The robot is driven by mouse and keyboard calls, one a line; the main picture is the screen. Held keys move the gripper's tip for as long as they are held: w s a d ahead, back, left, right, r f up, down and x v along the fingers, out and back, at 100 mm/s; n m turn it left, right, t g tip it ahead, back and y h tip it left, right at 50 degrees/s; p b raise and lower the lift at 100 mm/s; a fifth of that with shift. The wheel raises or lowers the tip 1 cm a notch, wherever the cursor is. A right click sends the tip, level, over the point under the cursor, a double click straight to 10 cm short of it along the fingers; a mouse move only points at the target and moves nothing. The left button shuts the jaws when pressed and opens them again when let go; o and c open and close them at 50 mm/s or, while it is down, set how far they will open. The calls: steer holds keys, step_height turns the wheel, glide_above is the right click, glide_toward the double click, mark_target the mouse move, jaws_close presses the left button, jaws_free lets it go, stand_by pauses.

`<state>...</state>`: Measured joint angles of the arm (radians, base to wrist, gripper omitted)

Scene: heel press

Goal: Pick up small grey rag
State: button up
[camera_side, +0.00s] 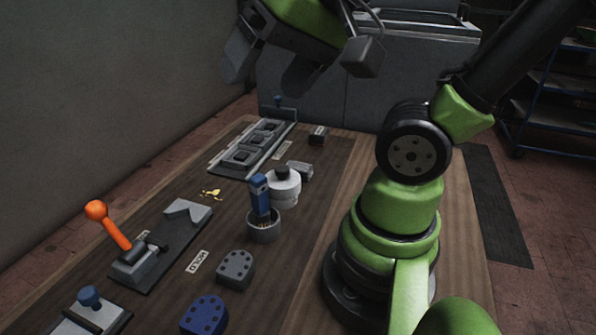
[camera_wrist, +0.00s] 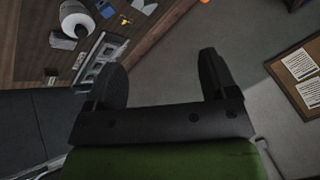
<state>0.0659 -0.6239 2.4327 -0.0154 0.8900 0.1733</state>
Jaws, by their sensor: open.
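A small grey folded piece, which looks like the grey rag (camera_side: 301,170), lies on the wooden bench beside a white round pot with a dark knob (camera_side: 284,184). In the wrist view the grey piece (camera_wrist: 62,41) shows at the upper left, near the white pot (camera_wrist: 75,18). My gripper (camera_wrist: 163,75) is open, with nothing between its two dark fingers. In the side view it is high above the far part of the bench, well clear of the grey piece.
A cup with a blue-handled brush (camera_side: 262,208) stands in front of the pot. A grey tray with compartments (camera_side: 253,147) lies behind. An orange-knobbed lever (camera_side: 115,228) is at the left. Grey (camera_side: 236,268) and blue (camera_side: 204,315) heel blocks lie at the front.

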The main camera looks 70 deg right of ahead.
steer(key=w+d+f+m+g+h, duration=0.1)
steer(key=w+d+f+m+g, duration=0.15)
steer(key=w+d+m, duration=0.4)
steer(key=w+d+f+m+g+h, duration=0.1)
steer(key=w+d+f+m, duration=0.25)
steer(key=d+m, duration=0.45)
steer(key=d+f+m+g, duration=0.1)
steer(key=d+f+m, duration=0.3)
steer(key=f, duration=0.1)
steer(key=s+d+f+m+g, duration=0.1)
steer(key=d+f+m, duration=0.3)
steer(key=m, duration=0.1)
steer(key=s+d+f+m+g, duration=0.1)
steer(key=d+f+m, duration=0.2)
steer(key=f+m, duration=0.2)
steer(key=shift+s+d+f+y, duration=0.25)
steer(key=shift+d+f+y, duration=0.05)
steer(key=shift+d, duration=0.1)
glide_above(295, 165)
steer(key=shift+m, duration=0.35)
step_height(295, 165, down, 5)
steer(key=shift+w+r, duration=0.15)
step_height(295, 165, down, 6)
steer(key=shift+r, duration=0.1)
steer(key=c, duration=1)
